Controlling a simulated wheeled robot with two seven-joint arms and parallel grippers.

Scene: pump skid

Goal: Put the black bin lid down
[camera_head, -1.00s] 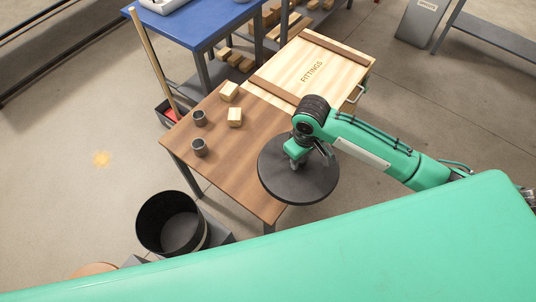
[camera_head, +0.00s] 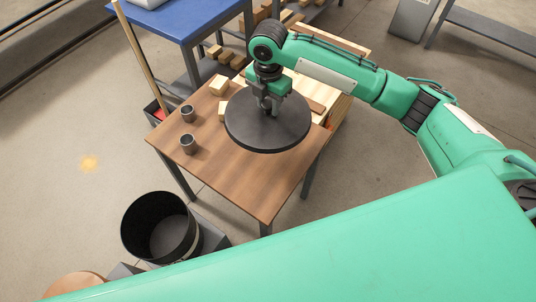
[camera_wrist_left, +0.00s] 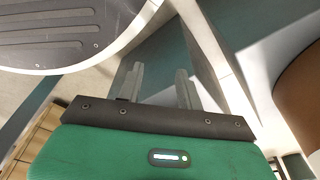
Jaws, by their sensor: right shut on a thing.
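The black bin lid (camera_head: 262,133) is a flat dark disc over the right part of the wooden table. My right gripper (camera_head: 268,104) is shut on its middle from above. I cannot tell whether the lid touches the tabletop or hangs just above it. The black bin (camera_head: 150,200) stands open on the floor in front of the table's left side. My left gripper (camera_wrist_left: 158,78) shows only in the left wrist view, with its fingers apart and nothing between them.
The wooden table (camera_head: 245,185) has a clear front. Two dark cups (camera_head: 188,145) (camera_head: 187,113) stand at its left, and wooden blocks (camera_head: 219,85) lie behind, partly hidden by the lid. A wooden crate (camera_head: 340,98) is beyond the lid. A blue table (camera_head: 190,22) stands farther back.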

